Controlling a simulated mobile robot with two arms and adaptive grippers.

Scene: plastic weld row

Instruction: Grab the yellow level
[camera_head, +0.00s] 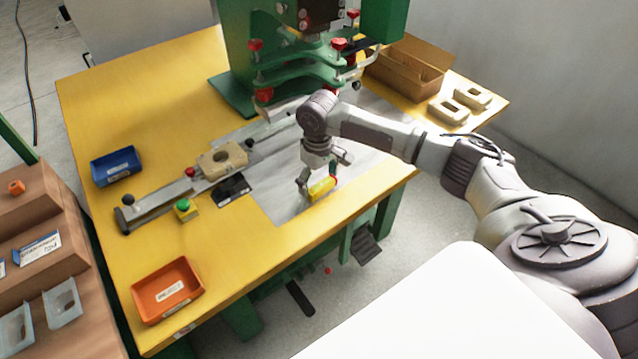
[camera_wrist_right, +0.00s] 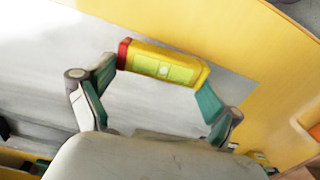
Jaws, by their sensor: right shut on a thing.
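The yellow level (camera_head: 321,189) is a small yellow block with red ends, low over the grey plate on the yellow table. My right gripper (camera_head: 318,186) is around it, with a finger at each end. In the right wrist view the level (camera_wrist_right: 163,64) shows its red left end and a pale yellow-green window. The fingers of my right gripper (camera_wrist_right: 160,82) press on its two ends. I cannot tell whether the level touches the plate. My left gripper is not in view.
A green press (camera_head: 300,60) stands behind the arm. A metal rail with a beige part (camera_head: 222,160) lies left of the gripper. A blue bin (camera_head: 116,166) and an orange bin (camera_head: 167,290) sit on the left. A cardboard box (camera_head: 408,70) stands at the back right.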

